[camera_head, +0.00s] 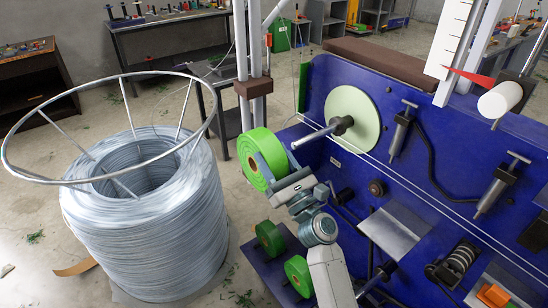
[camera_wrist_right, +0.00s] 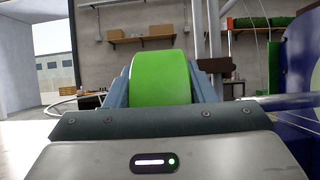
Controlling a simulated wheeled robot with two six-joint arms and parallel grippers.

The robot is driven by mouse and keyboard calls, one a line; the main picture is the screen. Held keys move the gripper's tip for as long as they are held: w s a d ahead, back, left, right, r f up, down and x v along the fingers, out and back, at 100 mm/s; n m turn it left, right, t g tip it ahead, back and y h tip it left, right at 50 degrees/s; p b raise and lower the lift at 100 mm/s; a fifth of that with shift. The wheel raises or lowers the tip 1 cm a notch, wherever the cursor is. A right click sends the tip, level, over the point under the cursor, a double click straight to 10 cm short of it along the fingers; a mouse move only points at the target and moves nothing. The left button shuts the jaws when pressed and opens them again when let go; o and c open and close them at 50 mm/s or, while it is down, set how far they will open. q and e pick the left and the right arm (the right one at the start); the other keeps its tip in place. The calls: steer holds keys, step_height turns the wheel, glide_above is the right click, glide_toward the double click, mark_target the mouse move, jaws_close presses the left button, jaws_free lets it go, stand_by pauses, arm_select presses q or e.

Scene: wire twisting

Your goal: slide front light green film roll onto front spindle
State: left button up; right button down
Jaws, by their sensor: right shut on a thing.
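My right gripper (camera_head: 266,154) is shut on a bright green film roll (camera_head: 249,163) and holds it in the air. In the right wrist view the roll (camera_wrist_right: 160,82) sits between the two blue-grey fingers. A metal spindle (camera_head: 315,135) with a dark hub sticks out in front of a pale green disc (camera_head: 354,112) on the blue machine. The roll is left of the spindle's free tip and appears apart from it. My left gripper is not in view.
Two more green rolls (camera_head: 269,238) (camera_head: 298,274) sit on a low blue shelf (camera_head: 262,268). A large wire coil (camera_head: 145,220) with a metal ring above stands left. The blue machine panel (camera_head: 425,150) with clamps and a grey plate (camera_head: 392,232) fills the right. Posts (camera_head: 243,70) stand behind the roll.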

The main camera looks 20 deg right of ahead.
steer(key=shift+s, duration=0.1)
steer(key=shift+w+d+b, duration=0.35)
steer(key=shift+d+b, duration=0.1)
steer(key=shift+d, duration=0.4)
steer(key=shift+w+d+b, duration=0.2)
steer(key=shift+d, duration=0.45)
steer(key=shift+w+d+b, duration=0.25)
steer(key=shift+d, duration=0.35)
steer(key=shift+w+d+b, duration=0.2)
steer(key=shift+d, duration=0.45)
steer(key=shift+r, duration=0.1)
steer(key=shift+d, duration=0.1)
steer(key=shift+w+d+b, duration=0.25)
steer(key=shift+d+b, duration=0.15)
steer(key=shift+d, duration=0.3)
steer(key=shift+w+d+b, duration=0.3)
steer(key=shift+d+b, duration=0.15)
steer(key=shift+d, duration=0.25)
steer(key=shift+w+d+b, duration=0.25)
steer(key=shift+d+b, duration=0.15)
steer(key=shift+d, duration=0.3)
steer(key=shift+w+d+b, duration=0.2)
steer(key=shift+d+b, duration=0.1)
steer(key=shift+d, duration=0.2)
steer(key=shift+w+d+b, duration=0.15)
steer(key=shift+d+b, duration=0.15)
steer(key=shift+d, duration=0.2)
